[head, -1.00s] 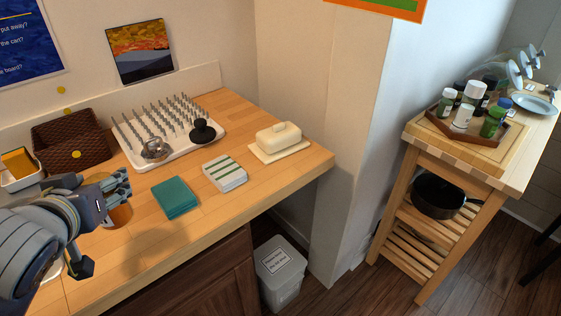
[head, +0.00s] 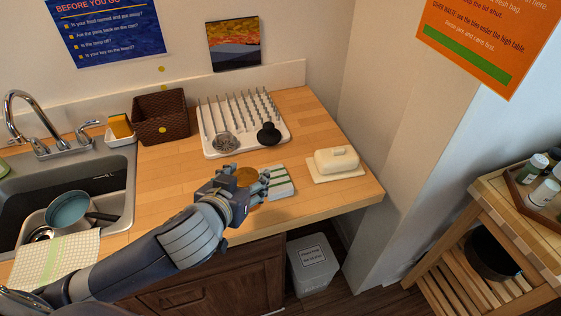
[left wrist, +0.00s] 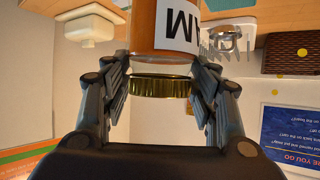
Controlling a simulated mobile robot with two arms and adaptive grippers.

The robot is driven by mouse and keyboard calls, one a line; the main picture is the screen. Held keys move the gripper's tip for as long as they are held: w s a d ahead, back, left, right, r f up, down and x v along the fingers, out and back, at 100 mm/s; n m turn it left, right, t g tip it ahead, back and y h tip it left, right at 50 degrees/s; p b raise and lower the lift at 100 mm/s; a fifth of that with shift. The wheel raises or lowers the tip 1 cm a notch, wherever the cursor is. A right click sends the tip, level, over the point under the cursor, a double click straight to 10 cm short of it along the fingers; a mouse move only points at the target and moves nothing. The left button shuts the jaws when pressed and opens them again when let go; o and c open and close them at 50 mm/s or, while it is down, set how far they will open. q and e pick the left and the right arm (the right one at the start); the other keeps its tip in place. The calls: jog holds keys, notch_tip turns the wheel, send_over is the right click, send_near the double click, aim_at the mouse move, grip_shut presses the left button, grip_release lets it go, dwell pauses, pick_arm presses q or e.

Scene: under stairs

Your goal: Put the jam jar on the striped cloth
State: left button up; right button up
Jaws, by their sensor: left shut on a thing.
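The jam jar (left wrist: 165,28), amber with a white label and a gold lid (left wrist: 160,86), is between the fingers of my left gripper (head: 254,184). The left wrist view shows the jar upside down in the picture. I cannot tell the jar's height over the counter. My right gripper is not in view.
A butter dish (head: 338,162) stands right of the cloth. The white drying rack (head: 215,148) with a black-knobbed item lies behind, a wicker basket (head: 165,125) further left. The sink (head: 110,180) is at left. The counter's front edge is close to the cloth.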

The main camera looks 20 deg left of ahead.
pick_arm(q)
jog(key=shift+p+v, duration=0.95)
jog(key=shift+v, duration=0.25)
jog(key=shift+s+d+f+m+h+p, duration=0.15)
jog(key=shift+s+d+m+h+p, duration=0.2)
jog(key=shift+s, duration=0.15)
jog(key=shift+w+f+b, duration=0.15)
jog(key=shift+b, duration=0.2)
jog(key=w+b, duration=0.1)
jog(key=b, duration=0.1)
jog(key=w+b, duration=0.1)
jog(key=shift+w+d+f+b, duration=0.2)
jog(key=shift+w+f+b, duration=0.05)
jog(key=shift+f+b, duration=0.1)
jog(key=w+f+p, duration=0.1)
jog(key=w, duration=0.3)
jog(key=w+d+f+p, duration=0.1)
jog(key=w+p, duration=0.1)
jog(key=w, duration=0.2)
jog(key=w+f+p, duration=0.1)
jog(key=w+p, duration=0.1)
jog(key=w, duration=0.3)
jog(key=shift+d, duration=0.25)
jog(key=shift+f, duration=0.6)
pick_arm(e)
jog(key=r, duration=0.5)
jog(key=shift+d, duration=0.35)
